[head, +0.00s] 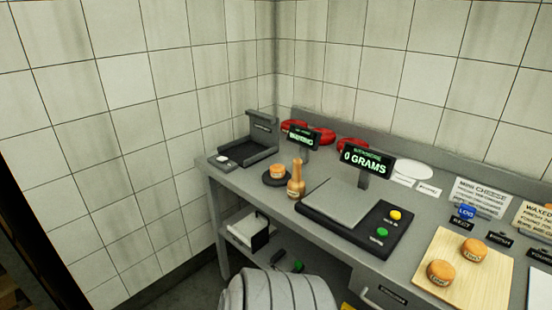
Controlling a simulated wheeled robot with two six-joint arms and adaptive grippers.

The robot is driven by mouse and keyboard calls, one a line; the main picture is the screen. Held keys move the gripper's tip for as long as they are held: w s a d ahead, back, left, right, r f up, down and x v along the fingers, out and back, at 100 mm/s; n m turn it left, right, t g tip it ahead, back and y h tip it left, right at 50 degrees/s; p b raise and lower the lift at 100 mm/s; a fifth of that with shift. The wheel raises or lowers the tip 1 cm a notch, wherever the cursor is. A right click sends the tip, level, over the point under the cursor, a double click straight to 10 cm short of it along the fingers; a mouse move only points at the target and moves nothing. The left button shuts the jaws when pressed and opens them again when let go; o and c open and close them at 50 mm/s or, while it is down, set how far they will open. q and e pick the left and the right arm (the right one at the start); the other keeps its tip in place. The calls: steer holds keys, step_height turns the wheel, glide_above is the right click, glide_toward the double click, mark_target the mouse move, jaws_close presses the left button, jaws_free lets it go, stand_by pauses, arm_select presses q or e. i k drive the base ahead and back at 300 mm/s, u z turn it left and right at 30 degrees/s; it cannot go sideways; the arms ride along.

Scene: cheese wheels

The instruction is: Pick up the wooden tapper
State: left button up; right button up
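The wooden tapper (296,181) looks like an orange-brown, bottle-shaped wooden piece with a narrow top and a wider base. It stands upright on the grey counter (235,184), just left of the weighing scale. It is right of a small round dark stand (269,182) that carries an orange cheese wheel (277,171). Neither of my grippers shows in the head view.
The scale (340,201) has a display reading 0 grams and yellow and green buttons. Two cheese wheels lie on a wooden board (463,287) at right. A black device (250,142) stands at the back left.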

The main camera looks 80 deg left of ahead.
mark_target(296, 186)
steer(key=u, duration=1)
steer(key=i, duration=0.9)
steer(key=u, duration=0.95)
